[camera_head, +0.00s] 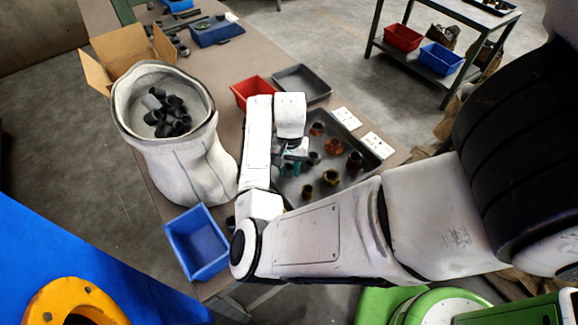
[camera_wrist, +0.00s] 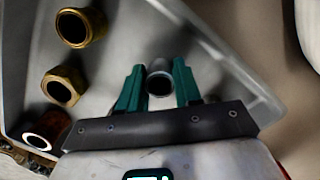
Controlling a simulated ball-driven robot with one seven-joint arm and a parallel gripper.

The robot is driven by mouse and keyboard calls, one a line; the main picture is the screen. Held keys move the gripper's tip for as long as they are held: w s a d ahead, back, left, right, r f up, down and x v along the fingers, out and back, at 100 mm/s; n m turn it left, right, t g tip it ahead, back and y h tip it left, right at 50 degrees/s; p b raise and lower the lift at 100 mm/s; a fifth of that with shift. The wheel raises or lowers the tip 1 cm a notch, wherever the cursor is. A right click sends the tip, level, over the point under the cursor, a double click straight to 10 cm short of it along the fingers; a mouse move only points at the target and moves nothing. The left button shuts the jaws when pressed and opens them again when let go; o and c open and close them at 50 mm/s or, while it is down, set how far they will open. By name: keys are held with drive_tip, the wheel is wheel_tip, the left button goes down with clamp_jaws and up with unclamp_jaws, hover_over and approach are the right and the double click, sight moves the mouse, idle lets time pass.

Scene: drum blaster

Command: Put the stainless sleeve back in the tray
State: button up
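The stainless sleeve (camera_wrist: 160,80) is a short grey tube with an open, dark bore. In the wrist view it sits between the teal fingers of my gripper (camera_wrist: 159,88), which look closed against its sides. The grey tray (camera_wrist: 225,65) lies behind and below it. In the head view my gripper (camera_head: 292,169) is at the left part of the tray (camera_head: 372,146), and the sleeve cannot be made out there. Whether the sleeve touches the tray floor is unclear.
Brass and copper fittings (camera_wrist: 62,86) stand in the tray, several on its right side (camera_head: 331,178). A white bin (camera_head: 180,165) of dark pieces, a red bin (camera_head: 250,88), an empty grey tray (camera_head: 302,82) and a blue bin (camera_head: 198,243) surround it.

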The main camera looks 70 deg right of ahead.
drive_tip(key=o, duration=0.4)
drive_tip(key=shift+r, duration=0.1)
wheel_tip(320, 180, up, 12)
drive_tip(key=d, duration=0.1)
drive_tip(key=shift+d+p, duration=0.2)
drive_tip(key=shift+p, duration=0.1)
drive_tip(key=shift+w, duration=0.1)
idle(0.6)
